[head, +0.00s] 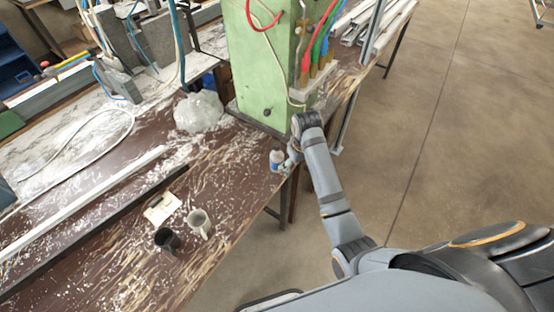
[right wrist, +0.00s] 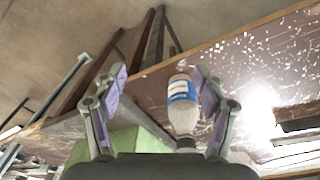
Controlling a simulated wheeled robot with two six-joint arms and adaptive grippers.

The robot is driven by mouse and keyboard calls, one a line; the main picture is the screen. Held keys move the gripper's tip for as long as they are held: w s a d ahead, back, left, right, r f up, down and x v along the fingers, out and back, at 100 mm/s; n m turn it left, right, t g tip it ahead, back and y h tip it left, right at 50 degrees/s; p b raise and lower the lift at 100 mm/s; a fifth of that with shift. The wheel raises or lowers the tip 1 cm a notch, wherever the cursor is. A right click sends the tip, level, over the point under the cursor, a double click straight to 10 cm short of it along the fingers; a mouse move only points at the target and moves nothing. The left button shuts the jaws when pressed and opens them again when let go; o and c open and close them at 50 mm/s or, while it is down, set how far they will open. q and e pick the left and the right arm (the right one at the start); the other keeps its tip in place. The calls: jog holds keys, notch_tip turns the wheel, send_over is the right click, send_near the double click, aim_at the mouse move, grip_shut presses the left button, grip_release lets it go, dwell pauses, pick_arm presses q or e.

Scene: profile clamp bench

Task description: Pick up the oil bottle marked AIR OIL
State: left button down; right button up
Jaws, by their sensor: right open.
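The oil bottle (head: 277,158) is small and pale with a blue label, and stands near the bench edge in the head view; its label text is too small to read. In the right wrist view the bottle (right wrist: 183,105) looks upside down, with its dark cap toward the bottom of the picture. My right gripper (right wrist: 160,78) is open, with the bottle between its two fingers, closer to the right-hand finger. In the head view my right gripper (head: 291,152) is beside the bottle and partly hidden by my arm. My left gripper is out of view.
A tall green machine housing (head: 262,65) stands just behind the bottle. A crumpled clear plastic bag (head: 199,112) lies to its left. A dark mug (head: 167,239), a light mug (head: 199,222) and a cream card-like item (head: 161,208) sit nearer on the bench.

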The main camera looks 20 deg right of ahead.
aim_at(277, 144)
jog(key=shift+n+g, duration=0.7)
jog(key=shift+n, duration=0.1)
jog(key=w+a+r, duration=0.1)
jog(key=w+r, duration=0.1)
jog(key=w, duration=0.1)
jog(key=w+a+r, duration=0.2)
jog(key=w+r, duration=0.1)
jog(key=w+a+r, duration=0.1)
jog(key=w+r, duration=0.1)
jog(key=shift+w+a+r, duration=0.3)
jog(key=shift+w+a, duration=0.05)
jog(key=shift+w, duration=0.05)
jog(key=shift+w+a+r, duration=0.1)
jog(key=shift+r, duration=0.15)
jog(key=shift+s+f, duration=0.2)
jog(key=shift+f, duration=0.15)
notch_tip(277, 144, down, 4)
jog(key=shift+w+f+p, duration=0.15)
jog(key=shift+f+p, duration=0.1)
jog(key=shift+p, duration=0.3)
jog(key=shift+f+p, duration=0.35)
jog(key=f, duration=0.2)
jog(key=f+p, duration=0.1)
jog(key=f, duration=0.1)
jog(key=shift+s, duration=0.3)
jog(key=shift+w+f, duration=0.1)
jog(key=shift+f, duration=0.2)
jog(key=c, duration=1.3)
